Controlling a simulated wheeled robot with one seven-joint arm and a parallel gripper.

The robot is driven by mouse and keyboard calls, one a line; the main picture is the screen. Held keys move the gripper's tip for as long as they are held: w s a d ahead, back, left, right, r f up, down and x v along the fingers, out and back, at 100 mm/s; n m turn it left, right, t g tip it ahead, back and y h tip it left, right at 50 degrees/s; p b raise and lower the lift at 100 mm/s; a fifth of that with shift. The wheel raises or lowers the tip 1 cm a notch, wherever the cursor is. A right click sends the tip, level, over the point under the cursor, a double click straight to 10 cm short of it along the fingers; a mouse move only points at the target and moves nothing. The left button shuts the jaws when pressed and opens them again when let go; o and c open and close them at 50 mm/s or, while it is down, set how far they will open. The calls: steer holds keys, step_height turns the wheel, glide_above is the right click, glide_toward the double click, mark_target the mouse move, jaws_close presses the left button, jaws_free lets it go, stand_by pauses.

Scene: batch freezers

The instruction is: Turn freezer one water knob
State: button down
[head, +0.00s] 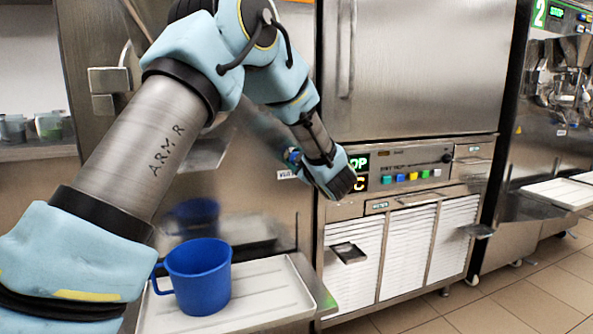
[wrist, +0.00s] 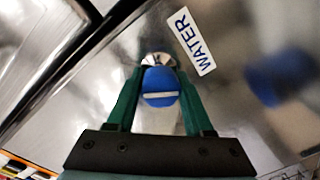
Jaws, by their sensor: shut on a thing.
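The water knob (wrist: 160,87) is a round blue knob with a white line across its face, on a metal collar. In the wrist view its line lies nearly level. A white WATER label (wrist: 192,42) is beside it on the steel panel. My gripper (wrist: 160,76) has its two green fingers on either side of the knob, shut on it. In the head view my gripper (head: 297,160) is against the side panel of the freezer at the left, by the small label (head: 287,174); the knob is mostly hidden there.
A blue mug (head: 200,277) stands on a white tray (head: 262,298) below my arm. The freezer front (head: 418,70) with its button panel (head: 412,177) is right of my wrist. Freezer two (head: 550,130) stands further right. The tiled floor (head: 500,310) in front is clear.

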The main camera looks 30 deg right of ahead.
steer(key=shift+f+n+b, duration=0.15)
steer(key=shift+n+b, duration=0.35)
steer(key=shift+b, duration=0.05)
steer(key=shift+c, duration=1.4)
jaws_free()
steer(key=s+a, duration=0.1)
steer(key=s, duration=0.9)
steer(key=shift+s+r, duration=0.35)
steer(key=shift+s, duration=0.05)
